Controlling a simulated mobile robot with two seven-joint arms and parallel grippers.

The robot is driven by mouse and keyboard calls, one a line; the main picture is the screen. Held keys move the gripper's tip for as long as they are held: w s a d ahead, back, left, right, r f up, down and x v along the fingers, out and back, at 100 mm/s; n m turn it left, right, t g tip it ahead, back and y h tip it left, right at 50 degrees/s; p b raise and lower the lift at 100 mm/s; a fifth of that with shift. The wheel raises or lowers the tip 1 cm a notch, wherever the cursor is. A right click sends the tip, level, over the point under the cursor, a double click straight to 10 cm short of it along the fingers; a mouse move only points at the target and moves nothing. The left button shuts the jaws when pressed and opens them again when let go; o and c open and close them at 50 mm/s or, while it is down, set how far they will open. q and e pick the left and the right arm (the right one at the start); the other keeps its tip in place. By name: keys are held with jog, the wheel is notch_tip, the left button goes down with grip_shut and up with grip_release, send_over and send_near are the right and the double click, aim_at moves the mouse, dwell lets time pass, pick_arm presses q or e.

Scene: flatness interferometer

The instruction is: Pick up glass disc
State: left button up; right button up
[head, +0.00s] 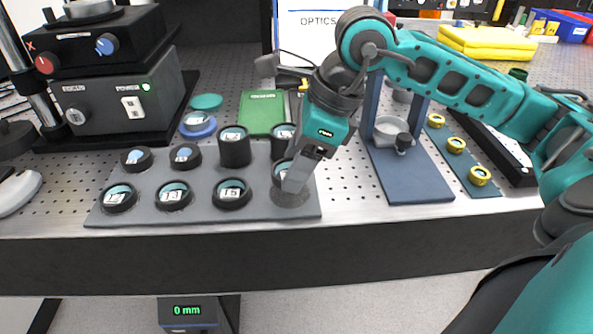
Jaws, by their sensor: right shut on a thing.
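Several dark-rimmed glass discs with white number labels sit on a grey rack (250,219). In the front row are discs at the left (120,197), the middle (174,194) and further right (231,193). My right gripper (293,183) reaches down over the rack's front right place and is shut on a glass disc (279,172). The gripper's fingers hide much of that disc. A round grey seat (291,206) shows just below it; I cannot tell whether the disc touches it. My left gripper is not in view.
A black instrument with knobs (125,100) stands at the left. A green book (262,113) lies behind the rack. A blue stand (408,175) is close to the right of my right gripper, with yellow-ringed parts (455,145) beyond. The table's front edge is near.

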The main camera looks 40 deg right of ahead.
pick_arm(q)
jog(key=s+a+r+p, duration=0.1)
jog(key=p, duration=0.2)
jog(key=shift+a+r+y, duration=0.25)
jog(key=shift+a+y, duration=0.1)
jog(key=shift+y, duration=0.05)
pick_arm(e)
notch_tip(320, 180, up, 17)
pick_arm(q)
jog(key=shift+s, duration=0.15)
pick_arm(e)
jog(key=shift+s+f, duration=0.1)
jog(key=shift+f, duration=0.05)
